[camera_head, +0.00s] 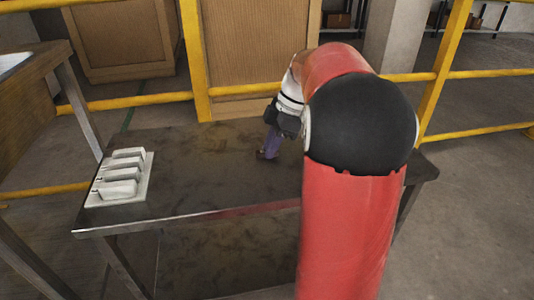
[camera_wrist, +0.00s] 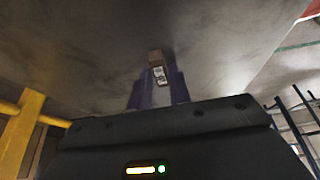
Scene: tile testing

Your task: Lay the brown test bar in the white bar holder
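The white bar holder (camera_head: 144,186) lies on the left part of the dark table, with several raised white blocks in a row. My gripper (camera_head: 268,149) points down over the middle of the table with its purple fingers low. The brown test bar (camera_head: 262,155) is at the fingertips, close to the tabletop. In the wrist view the bar (camera_wrist: 155,57) shows its brown end and a white label with dark print, between the two fingers of my gripper (camera_wrist: 158,80). The fingers stand close on both sides of it. I cannot tell whether they press on it.
The dark table (camera_head: 205,190) is clear between the bar and the holder. Yellow railings (camera_head: 140,101) run behind the table. Another table with a wooden side (camera_head: 35,85) stands at the left. My red arm covers the right part of the table.

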